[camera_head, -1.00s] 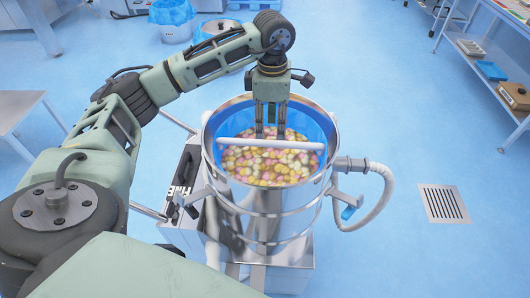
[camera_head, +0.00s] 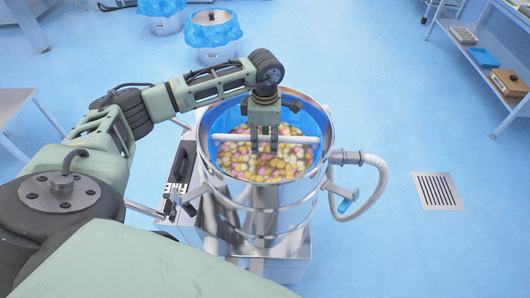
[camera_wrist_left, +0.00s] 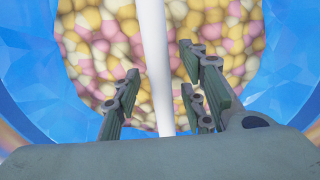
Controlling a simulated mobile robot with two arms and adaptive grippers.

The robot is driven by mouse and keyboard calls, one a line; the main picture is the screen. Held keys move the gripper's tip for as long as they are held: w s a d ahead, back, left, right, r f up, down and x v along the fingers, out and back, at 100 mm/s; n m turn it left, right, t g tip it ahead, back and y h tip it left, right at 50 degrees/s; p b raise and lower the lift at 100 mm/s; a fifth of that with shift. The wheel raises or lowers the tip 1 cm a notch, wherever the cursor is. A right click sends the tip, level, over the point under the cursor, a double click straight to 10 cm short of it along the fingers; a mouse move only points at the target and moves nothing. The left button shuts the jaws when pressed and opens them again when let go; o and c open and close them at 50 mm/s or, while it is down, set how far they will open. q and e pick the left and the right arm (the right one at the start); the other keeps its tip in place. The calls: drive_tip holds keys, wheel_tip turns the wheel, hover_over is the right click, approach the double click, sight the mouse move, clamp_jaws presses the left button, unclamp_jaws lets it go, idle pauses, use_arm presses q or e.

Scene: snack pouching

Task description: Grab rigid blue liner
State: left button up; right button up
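The blue liner (camera_head: 312,124) lines the inside of a steel drum (camera_head: 265,222). It also shows faceted and shiny on both sides in the left wrist view (camera_wrist_left: 288,75). A white bar (camera_head: 225,137) spans the drum's mouth above pink, yellow and cream snacks (camera_head: 262,168). My left gripper (camera_head: 264,151) points down over the middle of the bar. In the left wrist view its fingers (camera_wrist_left: 163,95) are open, with the bar (camera_wrist_left: 153,45) running between them. I cannot tell whether they touch the bar. My right gripper is not in view.
A hose (camera_head: 372,190) loops out from the drum's right side. Blue-lined bins (camera_head: 212,35) stand behind. A shelf (camera_head: 500,80) with boxes is at the upper right. The floor around the drain grate (camera_head: 438,191) is clear.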

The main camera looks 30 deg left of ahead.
use_arm(q)
clamp_jaws()
idle(0.3)
